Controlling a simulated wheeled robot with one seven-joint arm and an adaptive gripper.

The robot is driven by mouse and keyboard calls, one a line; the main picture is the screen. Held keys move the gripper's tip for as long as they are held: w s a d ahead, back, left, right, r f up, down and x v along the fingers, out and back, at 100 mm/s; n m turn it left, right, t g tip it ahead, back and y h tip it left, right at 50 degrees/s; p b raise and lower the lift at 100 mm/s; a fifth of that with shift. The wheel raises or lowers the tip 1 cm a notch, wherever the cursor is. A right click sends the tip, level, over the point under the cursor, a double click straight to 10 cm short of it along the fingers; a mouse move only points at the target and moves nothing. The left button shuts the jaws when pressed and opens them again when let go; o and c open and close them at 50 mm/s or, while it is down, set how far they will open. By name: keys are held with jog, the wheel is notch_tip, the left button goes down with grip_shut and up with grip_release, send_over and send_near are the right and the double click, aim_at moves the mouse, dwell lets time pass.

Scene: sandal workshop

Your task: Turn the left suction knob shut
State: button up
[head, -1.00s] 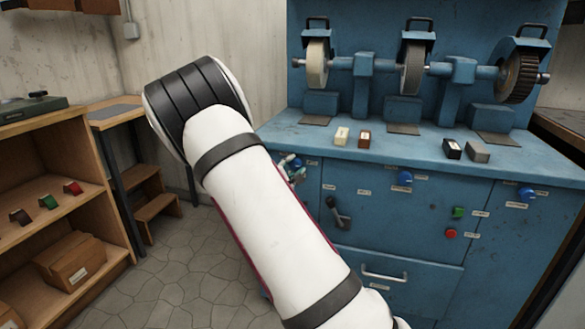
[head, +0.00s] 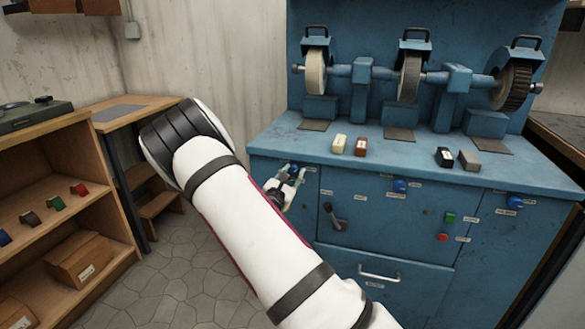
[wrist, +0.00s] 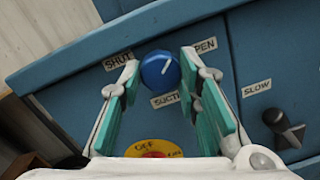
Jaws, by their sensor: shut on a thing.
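The left suction knob (wrist: 160,70) is a round blue knob on the front of the blue machine, with a SHUT label on its left, OPEN on its right and a SUCTION label below. Its white pointer line slants up and right, towards the OPEN side. My gripper (wrist: 161,62) has its teal-padded fingers on either side of the knob, shut on it. In the head view my gripper (head: 286,184) is at the cabinet's left front, partly behind my forearm, with the blue knob (head: 294,170) at its tips.
A dark lever (head: 335,217) sits right of the knob, beside a SLOW label (wrist: 257,88). A yellow and red control (wrist: 152,150) lies below, partly hidden. Two more blue knobs (head: 400,186) (head: 515,202) are farther right. A wooden shelf (head: 100,225) stands left; floor between is clear.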

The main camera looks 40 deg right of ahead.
jog(key=n+p, duration=0.4)
jog(key=n, duration=0.2)
jog(key=shift+s+t+p, duration=0.1)
jog(key=shift+t+p, duration=0.3)
jog(key=shift+f+n+p, duration=0.1)
jog(key=shift+n+p, duration=1.3)
jog(key=shift+n, duration=0.8)
jog(key=o, duration=1.1)
jog(key=shift+o, duration=0.2)
jog(key=v, duration=1.2)
jog(key=shift+d, duration=0.2)
jog(key=shift+s, duration=0.15)
